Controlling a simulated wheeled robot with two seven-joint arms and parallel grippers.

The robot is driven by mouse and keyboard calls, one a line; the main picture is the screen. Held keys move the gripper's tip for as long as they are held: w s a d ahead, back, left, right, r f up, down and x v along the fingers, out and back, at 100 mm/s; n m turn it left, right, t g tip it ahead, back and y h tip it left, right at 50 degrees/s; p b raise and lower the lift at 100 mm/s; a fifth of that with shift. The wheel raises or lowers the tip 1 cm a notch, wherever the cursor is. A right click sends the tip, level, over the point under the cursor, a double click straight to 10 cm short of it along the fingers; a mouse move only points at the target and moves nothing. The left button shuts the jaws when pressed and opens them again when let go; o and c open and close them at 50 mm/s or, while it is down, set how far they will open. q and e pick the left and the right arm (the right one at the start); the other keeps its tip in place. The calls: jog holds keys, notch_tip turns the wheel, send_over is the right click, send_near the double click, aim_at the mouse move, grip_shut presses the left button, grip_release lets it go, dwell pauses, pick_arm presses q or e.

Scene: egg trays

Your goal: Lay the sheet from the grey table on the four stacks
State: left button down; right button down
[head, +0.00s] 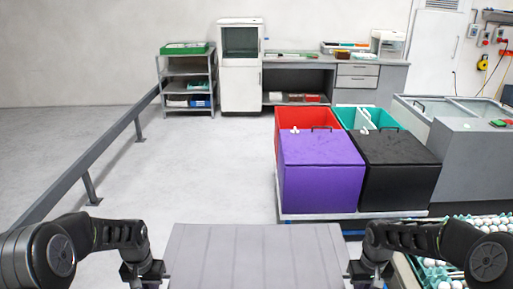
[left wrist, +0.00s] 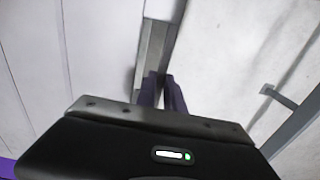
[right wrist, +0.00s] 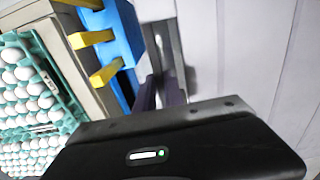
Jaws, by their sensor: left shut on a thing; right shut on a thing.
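A light grey ribbed sheet (head: 255,255) spans the bottom middle of the head view, between my two grippers. My left gripper (head: 160,275) is shut on its left edge; in the left wrist view the sheet (left wrist: 95,50) fills the left side. My right gripper (head: 352,275) is shut on its right edge; in the right wrist view the sheet (right wrist: 245,50) fills the right side. Ahead and to the right stand four stacks: purple (head: 322,180) and black (head: 398,180) in front, red (head: 302,118) and teal (head: 376,118) behind. The sheet is apart from them.
The stacks stand on a low light base (head: 385,215). Egg trays with white eggs (head: 485,235) lie at the lower right, also in the right wrist view (right wrist: 25,100), beside blue and yellow parts (right wrist: 122,35). A grey rail (head: 95,155) runs along the left. Floor ahead is clear.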

pick_arm(q)
jog(key=shift+w+r, duration=0.15)
jog(key=shift+r, duration=0.05)
pick_arm(e)
jog(key=shift+w+r, duration=0.15)
jog(key=shift+r, duration=0.05)
